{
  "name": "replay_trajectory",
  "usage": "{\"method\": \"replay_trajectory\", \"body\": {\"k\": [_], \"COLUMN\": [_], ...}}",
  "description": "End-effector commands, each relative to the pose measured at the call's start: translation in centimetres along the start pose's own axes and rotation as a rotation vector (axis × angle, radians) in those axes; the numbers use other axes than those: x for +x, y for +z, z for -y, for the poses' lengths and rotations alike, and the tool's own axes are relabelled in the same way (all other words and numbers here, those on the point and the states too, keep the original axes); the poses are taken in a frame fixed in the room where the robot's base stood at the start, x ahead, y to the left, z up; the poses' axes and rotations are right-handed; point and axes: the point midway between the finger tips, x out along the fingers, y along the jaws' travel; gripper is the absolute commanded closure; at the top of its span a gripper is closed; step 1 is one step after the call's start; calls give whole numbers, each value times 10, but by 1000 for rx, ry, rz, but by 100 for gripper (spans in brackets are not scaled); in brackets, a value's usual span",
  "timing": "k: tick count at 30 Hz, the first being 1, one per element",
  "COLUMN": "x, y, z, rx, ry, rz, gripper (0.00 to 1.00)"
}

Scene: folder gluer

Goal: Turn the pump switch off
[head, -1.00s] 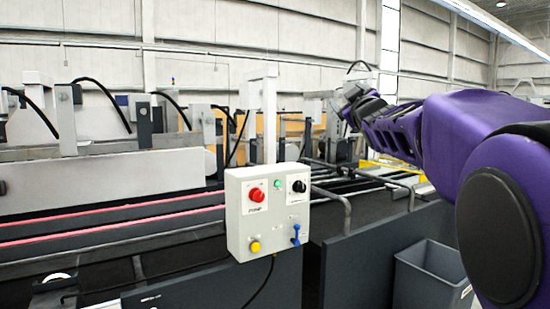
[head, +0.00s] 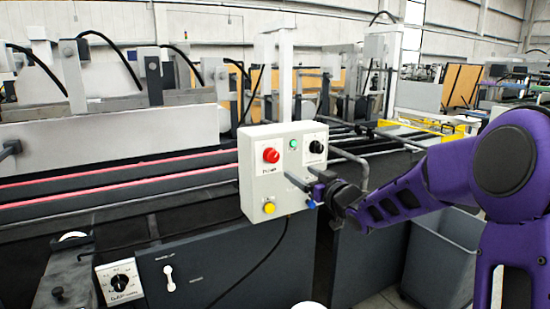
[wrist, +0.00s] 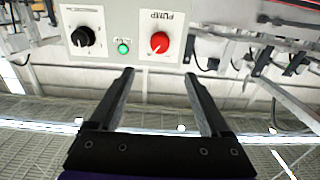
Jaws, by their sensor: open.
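The red pump switch (head: 271,155) is a round knob at the upper left of a pale control box (head: 257,190). In the wrist view, which is upside down, the red knob (wrist: 160,42) sits beside its PUMP label, with a pale mark on its face. My gripper (head: 298,188) is open and empty in front of the box's lower right part, below and right of the red knob. Nothing is between the fingers.
A lower panel has another dial (head: 120,283). A grey bin (head: 440,262) stands at the right.

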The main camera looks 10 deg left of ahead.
Motion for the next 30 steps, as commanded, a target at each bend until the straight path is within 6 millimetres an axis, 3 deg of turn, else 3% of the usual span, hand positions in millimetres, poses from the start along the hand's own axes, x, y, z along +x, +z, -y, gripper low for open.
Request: {"method": "replay_trajectory", "body": {"k": [9,18,24,30], "x": [70,124,145,153], "y": [1,0,0,0], "z": [1,1,0,0], "rx": [1,0,-1,-2], "ry": [-1,0,0,2], "rz": [0,0,1,1], "gripper": [19,19,19,19]}}
